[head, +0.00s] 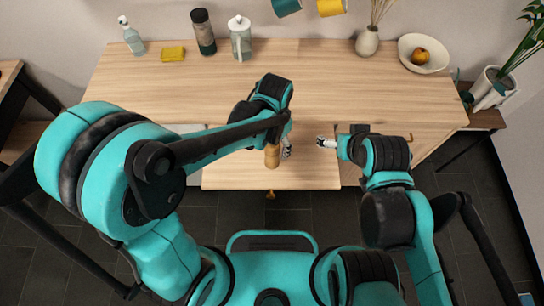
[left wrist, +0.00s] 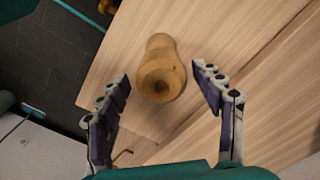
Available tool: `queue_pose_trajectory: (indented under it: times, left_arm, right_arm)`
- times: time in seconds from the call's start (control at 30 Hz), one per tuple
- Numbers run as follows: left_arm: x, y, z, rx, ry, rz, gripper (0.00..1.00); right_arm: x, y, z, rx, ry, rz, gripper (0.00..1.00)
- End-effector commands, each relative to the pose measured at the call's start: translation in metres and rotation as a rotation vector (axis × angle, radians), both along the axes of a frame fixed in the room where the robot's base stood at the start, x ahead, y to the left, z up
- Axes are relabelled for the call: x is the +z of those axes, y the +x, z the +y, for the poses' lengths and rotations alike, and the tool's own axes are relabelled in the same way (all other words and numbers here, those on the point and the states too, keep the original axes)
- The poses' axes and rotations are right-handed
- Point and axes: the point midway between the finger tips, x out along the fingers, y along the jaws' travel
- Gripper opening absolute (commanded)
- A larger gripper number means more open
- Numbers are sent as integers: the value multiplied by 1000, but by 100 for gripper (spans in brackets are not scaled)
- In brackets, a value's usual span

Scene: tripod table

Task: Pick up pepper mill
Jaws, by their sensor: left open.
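The pepper mill (head: 272,156) is a turned light-brown wooden piece near the front of the wooden table. In the left wrist view the mill (left wrist: 160,85) lies in the gap between my fingers, with clear space on both sides. My left gripper (head: 286,148) is open and over the mill, partly hidden by its own arm in the head view. Its two fingers also show in the left wrist view (left wrist: 161,74), apart from the mill. My right gripper (head: 325,142) is over the table to the right of the mill, small and its opening unclear.
The table's back edge holds a spray bottle (head: 130,36), yellow sponge (head: 172,54), dark bottle (head: 203,32), glass jug (head: 240,40), vase (head: 367,42) and bowl (head: 410,62) with fruit. Two mugs (head: 331,7) hang behind. The table's middle (head: 200,85) is clear.

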Motion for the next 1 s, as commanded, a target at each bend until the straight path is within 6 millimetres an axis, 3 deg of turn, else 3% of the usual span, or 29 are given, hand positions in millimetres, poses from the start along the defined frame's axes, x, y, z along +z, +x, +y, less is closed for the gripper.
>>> queue_pose_trajectory:
  times: [0.2, 0.5, 0.53, 0.77, 1.0]
  left_arm:
    - [-35, -3, 6, 1, -1, -1, 67]
    - [-39, -3, 7, 1, -1, -1, 67]
    - [-39, -3, 7, 1, -1, -1, 64]
    - [-39, -3, 7, 2, -1, -1, 4]
    - [-39, -3, 7, 2, -1, -1, 4]
  right_arm:
    - [-17, 0, 0, 0, 0, 0, 84]
    - [-18, 0, 0, 0, 0, 0, 84]
    - [-18, 0, 0, 0, 0, 0, 84]
    - [-18, 0, 0, 0, 0, 0, 84]
    - [-18, 0, 0, 0, 0, 0, 84]
